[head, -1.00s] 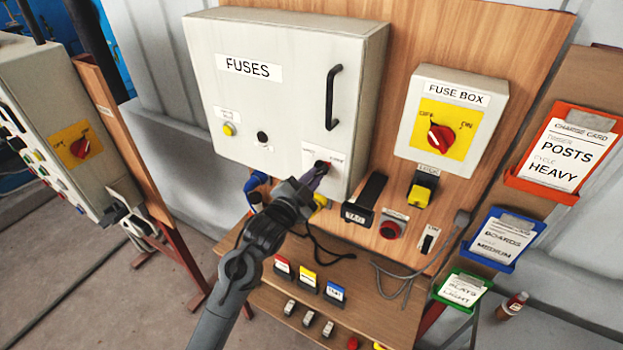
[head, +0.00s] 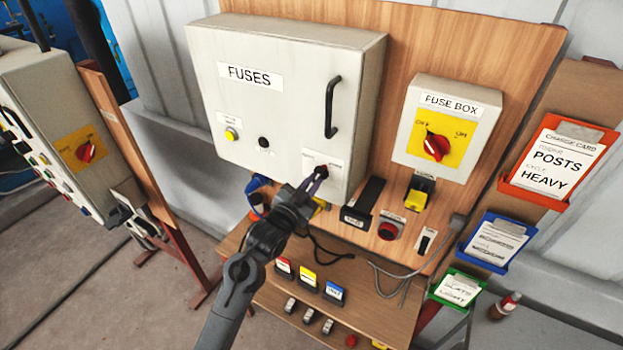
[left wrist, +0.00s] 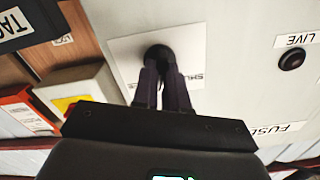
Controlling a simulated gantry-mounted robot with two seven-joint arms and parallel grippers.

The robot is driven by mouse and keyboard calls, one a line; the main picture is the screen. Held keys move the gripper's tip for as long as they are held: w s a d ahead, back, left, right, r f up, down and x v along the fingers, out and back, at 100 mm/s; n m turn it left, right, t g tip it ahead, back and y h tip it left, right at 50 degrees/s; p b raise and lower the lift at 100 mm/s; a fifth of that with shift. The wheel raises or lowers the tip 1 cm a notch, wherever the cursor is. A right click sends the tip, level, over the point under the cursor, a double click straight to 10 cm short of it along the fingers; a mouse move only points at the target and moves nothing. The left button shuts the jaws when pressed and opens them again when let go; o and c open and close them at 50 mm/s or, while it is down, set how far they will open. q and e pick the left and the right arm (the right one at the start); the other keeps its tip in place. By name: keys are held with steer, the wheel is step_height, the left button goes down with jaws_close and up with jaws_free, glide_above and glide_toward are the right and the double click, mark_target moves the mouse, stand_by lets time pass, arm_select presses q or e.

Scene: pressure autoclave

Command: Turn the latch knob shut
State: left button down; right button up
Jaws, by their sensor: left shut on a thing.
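The latch knob (head: 321,171) is small and black, on a white label plate at the lower right of the grey FUSES cabinet door (head: 290,115). My left gripper (head: 314,186) reaches it from below, its fingers shut on the knob. In the left wrist view the two dark fingers (left wrist: 163,92) close on the round black knob (left wrist: 158,54). The fingers hide part of the knob, so I cannot tell its exact angle. The door lies flat against its cabinet. My right gripper is not in view.
A black door handle (head: 331,108) stands out above the knob. To the right are the fuse box (head: 440,130) with its red rotary switch, a black TAG holder (head: 362,203) and a red button (head: 388,229). A shelf with coloured tags (head: 308,277) lies below.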

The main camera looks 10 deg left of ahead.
arm_select(q)
steer(key=n+p, duration=0.3)
steer(key=n, duration=0.3)
steer(key=shift+r+n+p, duration=0.1)
steer(key=shift+n+p, duration=0.2)
steer(key=shift+p, duration=0.1)
steer(key=n+p, duration=0.2)
steer(key=n, duration=0.2)
steer(key=shift+d, duration=0.1)
steer(key=shift+n+p, duration=0.55)
steer(key=shift+n, duration=0.85)
steer(key=c, duration=1.2)
jaws_free()
steer(key=shift+o, duration=0.2)
steer(key=shift+s, duration=0.1)
